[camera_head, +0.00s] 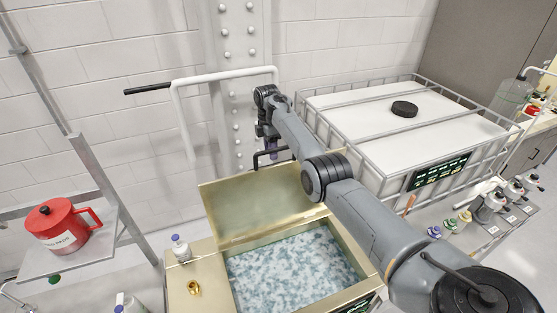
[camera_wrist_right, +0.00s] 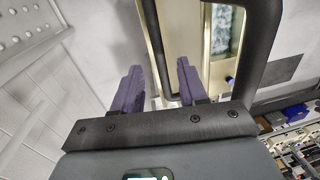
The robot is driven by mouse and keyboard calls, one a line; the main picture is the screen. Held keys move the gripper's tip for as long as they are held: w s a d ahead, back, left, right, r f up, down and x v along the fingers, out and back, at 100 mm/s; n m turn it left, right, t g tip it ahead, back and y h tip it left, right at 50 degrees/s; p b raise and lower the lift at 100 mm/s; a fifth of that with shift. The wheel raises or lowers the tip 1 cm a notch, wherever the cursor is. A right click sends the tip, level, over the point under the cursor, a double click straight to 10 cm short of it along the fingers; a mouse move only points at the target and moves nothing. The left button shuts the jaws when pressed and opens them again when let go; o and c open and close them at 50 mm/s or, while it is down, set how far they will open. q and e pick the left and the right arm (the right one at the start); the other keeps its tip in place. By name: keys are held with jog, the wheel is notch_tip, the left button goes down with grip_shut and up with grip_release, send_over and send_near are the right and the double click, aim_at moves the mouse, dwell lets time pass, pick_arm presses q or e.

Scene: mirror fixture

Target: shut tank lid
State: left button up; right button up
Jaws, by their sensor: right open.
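The tank (camera_head: 345,245) is a pale gold box holding blue-white speckled contents. Its lid (camera_head: 255,200) stands raised at the back edge, leaving the tank open. A black bar handle (camera_head: 283,152) shows at the lid's top edge, and it also shows as a U-shape in the right wrist view (camera_wrist_right: 264,50). My right gripper (camera_head: 271,148) is at this handle, behind the lid's top edge. In the right wrist view its purple fingers (camera_wrist_right: 160,80) are apart, with one handle leg seemingly between them; contact cannot be told. My left gripper is not in view.
A caged white container (camera_head: 350,105) with a black cap stands at right behind my right arm. A white pipe (camera_head: 225,76) runs along the wall behind. A red can (camera_head: 57,226) sits on a left shelf. A small bottle (camera_head: 180,248) stands left of the tank opening.

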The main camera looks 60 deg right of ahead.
jog(key=shift+s+a+f, duration=0.1)
jog(key=shift+s+f, duration=0.05)
jog(key=shift+f, duration=1)
jog(key=shift+s+a+f, duration=0.1)
jog(key=shift+f, duration=1.05)
grip_shut()
